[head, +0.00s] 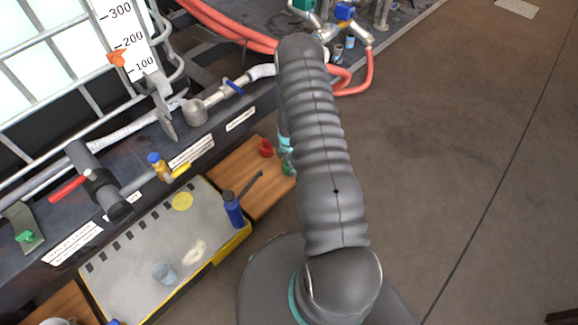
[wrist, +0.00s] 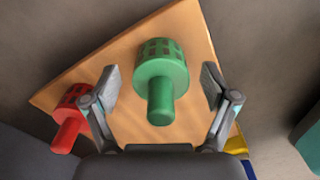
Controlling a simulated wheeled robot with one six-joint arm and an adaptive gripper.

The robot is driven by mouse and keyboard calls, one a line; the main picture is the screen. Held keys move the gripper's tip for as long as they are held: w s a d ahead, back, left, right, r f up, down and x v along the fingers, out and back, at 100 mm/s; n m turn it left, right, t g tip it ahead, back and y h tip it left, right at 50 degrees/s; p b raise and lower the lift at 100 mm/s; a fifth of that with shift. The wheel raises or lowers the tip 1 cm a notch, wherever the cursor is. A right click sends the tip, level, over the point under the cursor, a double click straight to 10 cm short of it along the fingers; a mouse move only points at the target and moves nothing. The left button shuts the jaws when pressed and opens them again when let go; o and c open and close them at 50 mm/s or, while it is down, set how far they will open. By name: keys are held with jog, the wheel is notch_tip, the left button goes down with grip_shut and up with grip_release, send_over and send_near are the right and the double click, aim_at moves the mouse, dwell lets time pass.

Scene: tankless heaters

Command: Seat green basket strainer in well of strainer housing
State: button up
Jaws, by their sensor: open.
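The green basket strainer (wrist: 161,72) has a slotted round head and a narrower plain handle towards the camera. It rests on a wooden board (wrist: 95,62) in the wrist view. My gripper (wrist: 160,88) is open, with one finger on each side of the strainer and a visible gap at both sides. In the head view a bit of the green strainer (head: 288,168) shows beside my arm, which hides most of my gripper. A grey rounded fitting (head: 196,112) sits on the dark ledge; I cannot tell whether it is the strainer housing, and no well is clearly visible.
A similar red piece (wrist: 70,118) stands left of my gripper's left finger, also on the board (head: 225,172). Valves and pipes line the dark ledge. The floor at right is mostly clear.

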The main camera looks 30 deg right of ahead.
jog(key=c, duration=1.3)
jog(key=shift+o, duration=0.2)
jog(key=shift+r, duration=0.1)
